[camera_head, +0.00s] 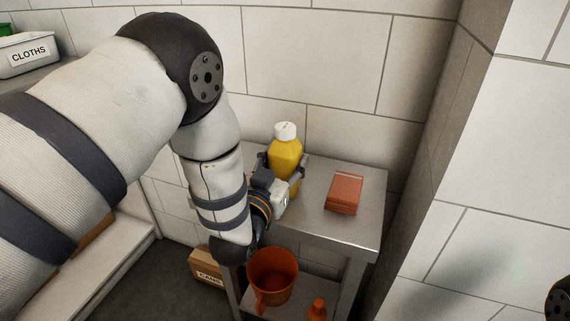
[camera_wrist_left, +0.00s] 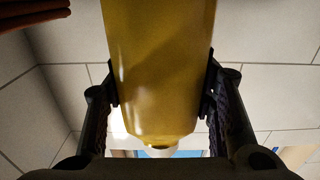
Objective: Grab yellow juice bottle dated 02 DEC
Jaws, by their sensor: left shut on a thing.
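A yellow bottle with a white cap (camera_head: 285,150) stands upright over the metal table (camera_head: 345,232); I cannot tell whether its base touches the top. My left gripper (camera_head: 286,172) is shut on the bottle, with a finger on each side of its body. In the left wrist view the yellow bottle (camera_wrist_left: 160,60) fills the space between the two pads of the left gripper (camera_wrist_left: 162,88). No date can be read on it in either view. My right gripper does not show.
A red-brown box (camera_head: 345,192) lies on the table to the right of the bottle. An orange jug (camera_head: 272,275) and a small orange bottle (camera_head: 317,309) are lower down. A cardboard box (camera_head: 206,269) is near the floor. A bin labelled CLOTHS (camera_head: 28,54) is at upper left. Tiled walls stand behind and right.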

